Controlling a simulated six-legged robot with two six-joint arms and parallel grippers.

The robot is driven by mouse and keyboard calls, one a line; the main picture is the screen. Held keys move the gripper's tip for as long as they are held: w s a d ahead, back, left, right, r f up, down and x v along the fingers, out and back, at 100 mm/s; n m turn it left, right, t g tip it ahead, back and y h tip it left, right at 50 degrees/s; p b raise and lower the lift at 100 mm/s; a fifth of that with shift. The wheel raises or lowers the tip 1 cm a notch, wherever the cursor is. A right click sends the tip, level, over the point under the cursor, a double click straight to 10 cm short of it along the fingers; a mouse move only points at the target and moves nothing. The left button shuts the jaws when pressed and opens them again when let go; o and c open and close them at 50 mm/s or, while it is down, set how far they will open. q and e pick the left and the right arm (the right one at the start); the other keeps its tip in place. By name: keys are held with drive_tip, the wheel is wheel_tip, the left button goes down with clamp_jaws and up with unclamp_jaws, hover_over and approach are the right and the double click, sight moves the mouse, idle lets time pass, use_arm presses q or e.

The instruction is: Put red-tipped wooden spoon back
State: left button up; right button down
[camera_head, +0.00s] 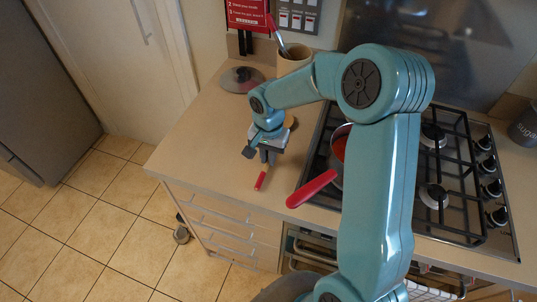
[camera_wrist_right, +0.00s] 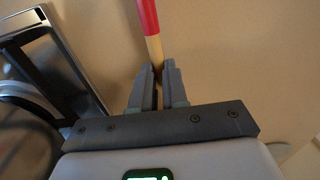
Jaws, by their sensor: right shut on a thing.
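The red-tipped wooden spoon shows its red end (camera_head: 261,180) over the counter in the head view. In the right wrist view its red end (camera_wrist_right: 147,14) and pale wooden shaft (camera_wrist_right: 155,48) run up from between the fingers. My right gripper (camera_head: 267,157) is shut on the shaft, just above or at the counter; I cannot tell whether the spoon touches it. The fingers also show in the right wrist view (camera_wrist_right: 158,85). A beige utensil pot (camera_head: 293,60) stands at the back, with a red-ended utensil (camera_head: 272,27) leaning in it. My left gripper is not in view.
A saucepan with a red handle (camera_head: 312,188) stands on the gas hob (camera_head: 455,180), right of my gripper. A pan lid (camera_head: 242,79) lies on the counter (camera_head: 205,130) at back left. A brown round thing (camera_head: 290,122) is partly hidden by my wrist. The front left counter is clear.

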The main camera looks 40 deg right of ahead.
drive_tip(key=shift+f, duration=0.1)
drive_tip(key=shift+f+b, duration=0.25)
drive_tip(key=shift+b, duration=0.05)
drive_tip(key=c, duration=1.1)
unclamp_jaws()
drive_tip(key=shift+r, duration=0.1)
drive_tip(key=shift+c, duration=0.2)
wheel_tip(320, 180, up, 12)
drive_tip(key=shift+r, duration=0.2)
drive_tip(key=shift+a, duration=0.1)
